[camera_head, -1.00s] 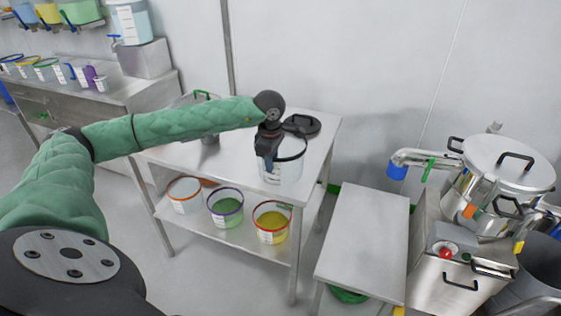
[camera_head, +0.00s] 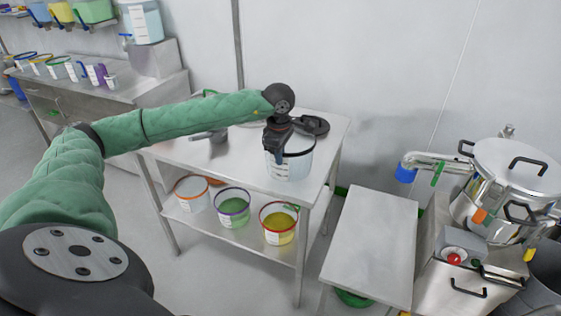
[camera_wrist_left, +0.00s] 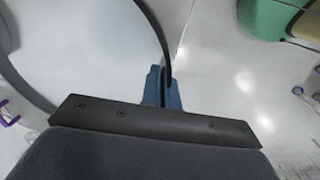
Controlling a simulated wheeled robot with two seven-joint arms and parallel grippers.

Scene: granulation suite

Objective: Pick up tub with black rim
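The tub with the black rim (camera_head: 289,162) stands on the steel table (camera_head: 237,150), near its right end. It is clear, with a white label and pale contents. My left gripper (camera_head: 274,155) reaches down over the tub's near-left rim. In the left wrist view, the blue fingers (camera_wrist_left: 165,90) sit close together on both sides of the black rim (camera_wrist_left: 160,35), and the rim runs between them. The gripper appears closed on the rim. My right gripper is not in view.
A black lid (camera_head: 313,124) lies behind the tub. The lower shelf holds tubs with orange (camera_head: 191,193), purple (camera_head: 232,207) and red (camera_head: 279,223) rims. A lower steel table (camera_head: 370,245) and a steel machine (camera_head: 500,200) stand to the right.

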